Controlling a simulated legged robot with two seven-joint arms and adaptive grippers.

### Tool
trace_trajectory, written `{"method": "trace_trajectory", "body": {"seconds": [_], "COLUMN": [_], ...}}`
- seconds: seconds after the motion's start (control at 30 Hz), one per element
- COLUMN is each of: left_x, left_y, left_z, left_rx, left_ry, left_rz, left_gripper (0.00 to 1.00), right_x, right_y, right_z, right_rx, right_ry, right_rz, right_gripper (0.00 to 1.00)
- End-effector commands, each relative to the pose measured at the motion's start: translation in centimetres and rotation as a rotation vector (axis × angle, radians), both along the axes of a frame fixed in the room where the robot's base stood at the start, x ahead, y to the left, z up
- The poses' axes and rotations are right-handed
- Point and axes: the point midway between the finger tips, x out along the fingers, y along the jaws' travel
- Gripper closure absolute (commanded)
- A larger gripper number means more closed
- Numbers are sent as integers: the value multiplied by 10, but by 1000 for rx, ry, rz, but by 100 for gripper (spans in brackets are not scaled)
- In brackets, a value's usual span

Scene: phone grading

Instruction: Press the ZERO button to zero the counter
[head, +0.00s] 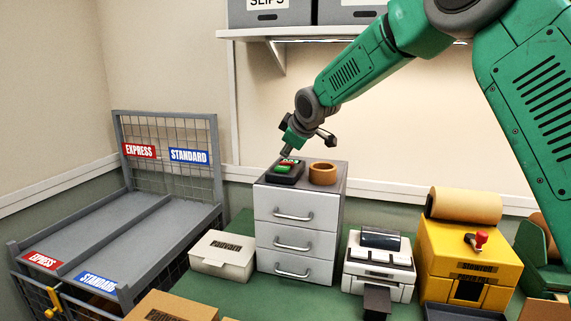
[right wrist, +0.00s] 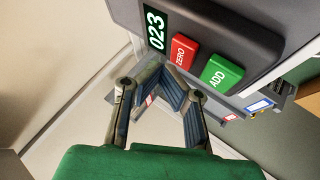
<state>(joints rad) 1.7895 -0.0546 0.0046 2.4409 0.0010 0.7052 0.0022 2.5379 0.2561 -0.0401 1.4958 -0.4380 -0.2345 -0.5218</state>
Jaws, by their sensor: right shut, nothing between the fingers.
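The counter (head: 287,172) is a dark box on top of a grey drawer cabinet (head: 295,231). In the right wrist view the counter (right wrist: 235,30) has a display (right wrist: 155,28) reading 023. Its red ZERO button (right wrist: 184,50) sits beside the display, and a green ADD button (right wrist: 221,74) sits beyond that. My right gripper (head: 287,152) is just above the counter in the head view. In the right wrist view its fingertips (right wrist: 172,75) are shut, empty and close to the ZERO button; contact cannot be told. My left gripper is not in view.
A brown ring-shaped object (head: 323,174) stands beside the counter on the cabinet. A wire-backed cart (head: 165,220) with EXPRESS and STANDARD labels is at left. A cream box (head: 222,256), a white printer-like machine (head: 379,262) and a yellow machine (head: 468,250) stand around the cabinet.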

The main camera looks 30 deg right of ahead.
Motion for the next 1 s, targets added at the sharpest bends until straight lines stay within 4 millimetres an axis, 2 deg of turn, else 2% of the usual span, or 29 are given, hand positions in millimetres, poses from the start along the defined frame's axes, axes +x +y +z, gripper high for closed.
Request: {"method": "trace_trajectory", "body": {"seconds": [1.0], "left_x": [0], "left_y": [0], "left_z": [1], "left_rx": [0], "left_ry": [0], "left_rz": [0], "left_gripper": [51], "right_x": [-1], "right_y": [4], "right_z": [-6], "right_rx": [0], "right_ry": [0], "right_rz": [0], "right_gripper": [100]}}
